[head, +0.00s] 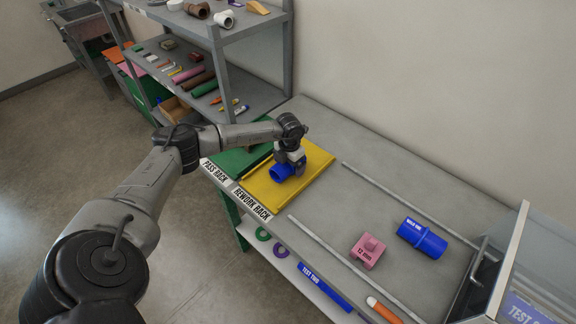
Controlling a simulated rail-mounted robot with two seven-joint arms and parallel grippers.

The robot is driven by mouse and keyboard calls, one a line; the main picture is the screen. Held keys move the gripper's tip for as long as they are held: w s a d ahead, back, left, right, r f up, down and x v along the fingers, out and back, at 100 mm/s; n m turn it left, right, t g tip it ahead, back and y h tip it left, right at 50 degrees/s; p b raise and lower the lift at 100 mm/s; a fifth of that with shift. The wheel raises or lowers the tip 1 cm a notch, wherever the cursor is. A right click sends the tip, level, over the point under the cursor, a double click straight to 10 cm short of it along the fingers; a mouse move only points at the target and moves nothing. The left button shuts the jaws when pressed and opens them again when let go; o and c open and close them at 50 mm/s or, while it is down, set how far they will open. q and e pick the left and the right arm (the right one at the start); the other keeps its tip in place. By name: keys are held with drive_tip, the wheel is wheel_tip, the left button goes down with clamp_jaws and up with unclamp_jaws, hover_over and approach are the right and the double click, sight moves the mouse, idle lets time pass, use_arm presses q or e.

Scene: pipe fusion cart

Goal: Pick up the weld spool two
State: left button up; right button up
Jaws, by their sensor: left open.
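A blue spool (279,173) lies on the yellow rework rack (318,157). My left gripper (291,168) is over it, pointing down, and is open. The gripper hides part of this spool, and no label on it can be read. Whether the fingers touch it, I cannot tell. A second blue spool (424,240) lies on the grey bench at the right. It carries a white label starting with "WELD", too small to read surely. My right gripper is out of view.
A pink block (367,251) marked "12 MM" sits beside the second blue spool. Rails (342,262) run along the bench. A green pass rack (235,161) adjoins the yellow one. A loaded shelf unit (218,60) stands behind my left arm. A metal-framed box (500,270) stands at the right end.

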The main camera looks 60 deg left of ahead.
use_arm(q)
drive_tip(key=c, duration=1)
drive_tip(key=shift+r, duration=0.1)
drive_tip(key=shift+c, duration=0.3)
drive_tip(key=shift+r, duration=0.1)
